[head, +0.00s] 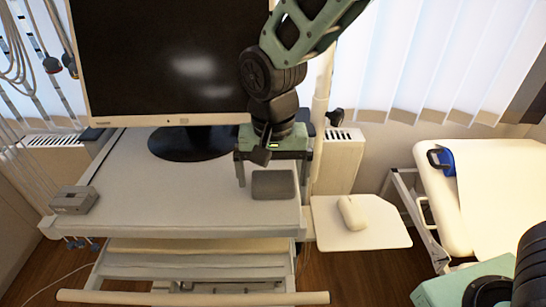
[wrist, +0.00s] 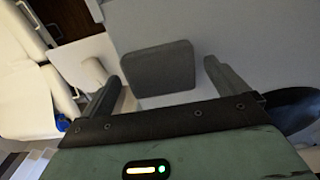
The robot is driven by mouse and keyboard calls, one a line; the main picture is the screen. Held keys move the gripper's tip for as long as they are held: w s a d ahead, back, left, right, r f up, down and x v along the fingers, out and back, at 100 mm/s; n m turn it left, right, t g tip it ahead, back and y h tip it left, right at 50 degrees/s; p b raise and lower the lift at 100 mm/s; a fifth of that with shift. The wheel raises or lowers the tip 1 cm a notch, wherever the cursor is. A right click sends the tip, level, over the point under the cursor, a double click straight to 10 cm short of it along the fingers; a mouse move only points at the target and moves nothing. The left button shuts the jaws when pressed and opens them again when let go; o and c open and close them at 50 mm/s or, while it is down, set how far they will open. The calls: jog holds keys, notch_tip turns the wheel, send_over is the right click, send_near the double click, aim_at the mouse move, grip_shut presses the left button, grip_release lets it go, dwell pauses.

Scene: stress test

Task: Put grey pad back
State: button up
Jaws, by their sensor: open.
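The grey pad (head: 274,184) lies flat near the right front part of the white cart top (head: 180,205). In the wrist view the grey pad (wrist: 157,70) shows just beyond and between my two fingers. My gripper (head: 268,178) is open and empty, over the cart top just behind the pad. In the wrist view my gripper (wrist: 165,88) has its fingers spread wider than the pad, one on each side. I cannot tell whether either finger touches it.
A monitor (head: 165,60) stands at the back of the cart. A small grey box (head: 74,200) sits at the left front corner. A white mouse (head: 352,213) lies on a side shelf (head: 385,235) to the right. A bed (head: 445,190) stands farther right. The cart's middle is clear.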

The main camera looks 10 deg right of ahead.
aim_at(273, 179)
notch_tip(273, 179, up, 11)
jog(key=b, duration=0.2)
jog(key=s+d+f+n, duration=0.2)
jog(key=s+f+n, duration=0.2)
jog(key=s, duration=0.4)
jog(key=s+d+f+n, duration=0.3)
jog(key=s+f+n, duration=0.2)
jog(key=s, duration=0.3)
jog(key=shift+s+n+y, duration=0.3)
jog(key=shift+s+n, duration=0.1)
jog(key=shift+n, duration=0.1)
notch_tip(273, 179, down, 7)
jog(key=b, duration=0.7)
jog(key=shift+f, duration=0.1)
